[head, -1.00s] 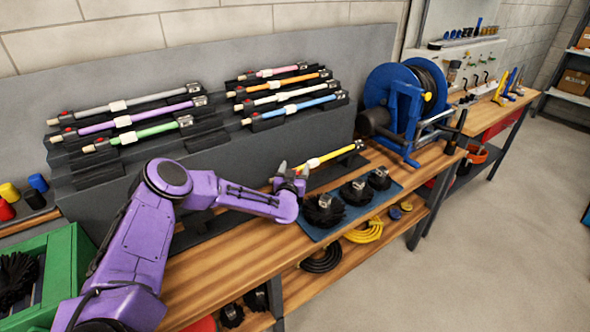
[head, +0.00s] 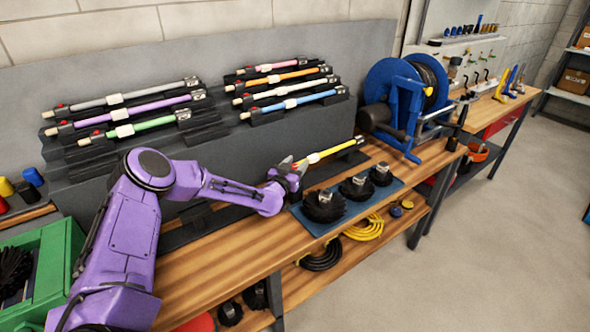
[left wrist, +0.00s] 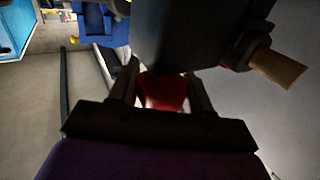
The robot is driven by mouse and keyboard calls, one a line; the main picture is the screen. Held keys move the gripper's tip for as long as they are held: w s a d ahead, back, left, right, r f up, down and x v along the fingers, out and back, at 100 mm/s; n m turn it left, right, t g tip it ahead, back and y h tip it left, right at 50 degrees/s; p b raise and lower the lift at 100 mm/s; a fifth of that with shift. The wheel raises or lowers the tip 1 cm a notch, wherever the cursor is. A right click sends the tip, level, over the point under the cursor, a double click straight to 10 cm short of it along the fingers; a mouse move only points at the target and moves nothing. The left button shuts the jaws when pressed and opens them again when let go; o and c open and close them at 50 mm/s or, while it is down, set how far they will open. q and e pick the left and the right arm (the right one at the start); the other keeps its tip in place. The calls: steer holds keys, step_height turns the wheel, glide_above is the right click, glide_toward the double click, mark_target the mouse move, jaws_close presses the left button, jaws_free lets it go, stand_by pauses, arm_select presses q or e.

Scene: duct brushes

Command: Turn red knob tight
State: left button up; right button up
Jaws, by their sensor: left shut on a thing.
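A yellow rod (head: 330,152) with a pale middle sleeve lies in a dark holder on the bench, tilted up to the right. My left gripper (head: 298,167) is at its lower left end. In the left wrist view, the red knob (left wrist: 162,92) sits between the two fingers of my left gripper (left wrist: 160,88), under a large dark block (left wrist: 195,35). The fingers are shut on the knob. In the head view the knob is mostly hidden by the gripper, so its turn cannot be read. My right gripper is not in view.
Several coloured rods, such as a purple one (head: 160,105), rest in holders behind. Black brushes (head: 323,206) stand on a blue mat (head: 310,224) right of my gripper. A blue reel (head: 390,85) stands farther right. A green crate (head: 57,260) is at left.

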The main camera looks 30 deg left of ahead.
arm_select(q)
steer(key=m+h+b, duration=0.2)
steer(key=h, duration=0.1)
steer(key=m+h+b, duration=0.2)
steer(key=h, duration=0.1)
steer(key=m+h+b, duration=0.1)
steer(key=h+b, duration=0.1)
steer(key=shift+d+f+m+g+h, duration=0.2)
steer(key=shift+d+m+g+h, duration=0.2)
steer(key=m+g+h+b, duration=0.1)
steer(key=h, duration=0.1)
steer(key=shift+s+d+m+h+b, duration=0.1)
steer(key=shift+m+h+b, duration=0.2)
steer(key=m+g+h+b, duration=0.3)
steer(key=shift+s+d+f+h+b, duration=0.1)
steer(key=shift+s+d+h+b, duration=0.05)
steer(key=shift+d+h+b, duration=0.2)
steer(key=shift+m+g+h+b, duration=0.65)
steer(key=shift+m+g+b, duration=0.05)
steer(key=shift+b, duration=0.15)
steer(key=shift+s+r+g+h, duration=0.1)
steer(key=shift+r+g+h, duration=0.2)
steer(key=shift+g, duration=0.1)
steer(key=o, duration=1)
steer(key=shift+c, duration=0.2)
